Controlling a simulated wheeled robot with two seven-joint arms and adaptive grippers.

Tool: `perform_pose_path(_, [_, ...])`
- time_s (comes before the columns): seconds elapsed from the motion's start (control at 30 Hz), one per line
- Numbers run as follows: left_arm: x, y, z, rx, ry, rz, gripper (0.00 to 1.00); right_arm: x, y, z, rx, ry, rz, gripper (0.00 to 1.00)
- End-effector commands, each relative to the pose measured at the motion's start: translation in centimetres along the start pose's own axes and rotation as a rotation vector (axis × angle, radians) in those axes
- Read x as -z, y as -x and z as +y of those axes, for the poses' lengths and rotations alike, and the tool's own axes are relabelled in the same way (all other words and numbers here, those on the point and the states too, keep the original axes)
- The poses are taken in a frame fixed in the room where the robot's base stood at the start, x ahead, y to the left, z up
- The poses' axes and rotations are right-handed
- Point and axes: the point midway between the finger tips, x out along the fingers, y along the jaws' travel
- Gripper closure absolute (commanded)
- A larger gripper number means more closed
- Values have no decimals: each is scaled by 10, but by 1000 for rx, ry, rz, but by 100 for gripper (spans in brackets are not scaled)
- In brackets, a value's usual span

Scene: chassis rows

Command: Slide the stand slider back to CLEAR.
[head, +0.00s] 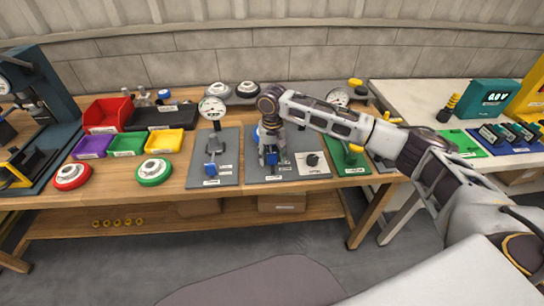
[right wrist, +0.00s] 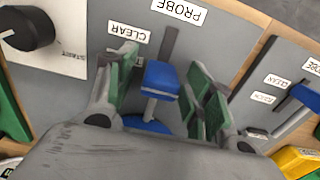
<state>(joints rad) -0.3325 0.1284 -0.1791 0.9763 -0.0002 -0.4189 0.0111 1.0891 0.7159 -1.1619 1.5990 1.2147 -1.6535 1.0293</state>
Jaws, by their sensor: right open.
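The stand slider (right wrist: 161,80) is a blue block on a grey post. It stands at a dark slot (right wrist: 169,44) in a grey plate (head: 245,172). A CLEAR label (right wrist: 128,33) lies beside the slot, and a PROBE label (right wrist: 179,11) lies at the picture's top. My right gripper (right wrist: 166,78) is open, with green-padded fingers on either side of the blue block and visible gaps. In the head view my right gripper (head: 270,152) reaches down over the plate and hides part of the stand. My left gripper is not in view.
A similar plate with a dial and blue slider (head: 211,169) stands left. A black knob (right wrist: 28,28) on a white panel is close by. A green plate (head: 347,158) is to the right. Bins (head: 127,143) and round parts (head: 154,171) fill the bench's left.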

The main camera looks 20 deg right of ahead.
Motion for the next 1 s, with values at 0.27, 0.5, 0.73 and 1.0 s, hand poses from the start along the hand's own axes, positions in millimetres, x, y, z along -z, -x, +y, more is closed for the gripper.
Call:
perform_pose_path(0.27, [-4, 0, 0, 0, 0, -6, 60, 0, 0, 0, 0, 0, 0, 56])
perform_pose_path(0.5, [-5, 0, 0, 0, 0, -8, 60, 0, 0, 0, -1, 0, 0, 86])
perform_pose_path(0.73, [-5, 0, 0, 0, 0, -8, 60, 0, 0, 0, -1, 0, 0, 100])
perform_pose_path(1.0, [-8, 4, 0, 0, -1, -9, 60, -2, 1, 0, -2, -1, -1, 100])
